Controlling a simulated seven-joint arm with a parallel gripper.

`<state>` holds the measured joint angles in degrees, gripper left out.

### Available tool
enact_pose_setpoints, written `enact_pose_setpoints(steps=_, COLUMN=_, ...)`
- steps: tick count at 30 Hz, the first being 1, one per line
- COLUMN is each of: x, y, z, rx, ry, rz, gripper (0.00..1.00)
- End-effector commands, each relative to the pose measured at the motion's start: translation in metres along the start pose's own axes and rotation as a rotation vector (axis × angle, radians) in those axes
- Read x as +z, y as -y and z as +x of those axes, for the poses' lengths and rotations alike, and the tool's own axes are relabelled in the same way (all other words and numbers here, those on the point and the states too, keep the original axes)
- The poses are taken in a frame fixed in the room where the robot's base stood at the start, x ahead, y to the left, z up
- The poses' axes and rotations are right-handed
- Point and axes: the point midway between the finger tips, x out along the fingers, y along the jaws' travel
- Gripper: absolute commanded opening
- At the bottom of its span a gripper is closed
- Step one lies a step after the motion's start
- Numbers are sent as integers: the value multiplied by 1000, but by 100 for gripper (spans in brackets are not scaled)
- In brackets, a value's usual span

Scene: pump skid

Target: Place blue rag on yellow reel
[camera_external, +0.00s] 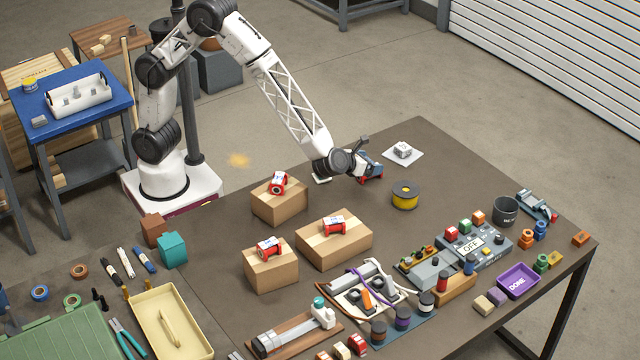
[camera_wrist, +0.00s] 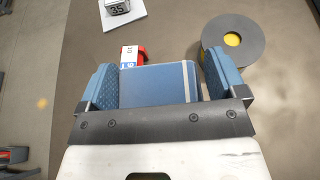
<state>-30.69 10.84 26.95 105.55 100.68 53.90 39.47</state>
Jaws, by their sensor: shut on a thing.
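The blue rag (camera_wrist: 155,86) looks like a flat folded blue piece with a pale stripe near its right edge. My gripper (camera_wrist: 158,88) is shut on it, with one blue padded finger at each side. In the outside view my gripper (camera_external: 368,168) is low over the far part of the table, and the rag is hard to make out there. The yellow reel (camera_external: 405,200), with dark flanges, stands on the table just right of my gripper. In the wrist view the reel (camera_wrist: 214,43) is beyond the right finger, its yellow centre facing up.
A red part with a white label (camera_wrist: 129,56) shows just beyond the rag, partly hidden. A white card (camera_external: 417,157) carrying a small block lies behind the reel. Cardboard boxes (camera_external: 333,248) with red parts on top stand in front. The table around the reel is mostly clear.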

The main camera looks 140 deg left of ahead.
Motion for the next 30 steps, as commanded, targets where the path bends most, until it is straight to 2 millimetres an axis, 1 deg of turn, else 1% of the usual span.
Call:
enact_pose_setpoints(steps=18, x=13, y=64, z=52, rx=1, ry=1, rz=-1, gripper=67)
enact_pose_setpoints(steps=30, x=21, y=102, z=82, rx=-1, ry=0, rz=0, gripper=67)
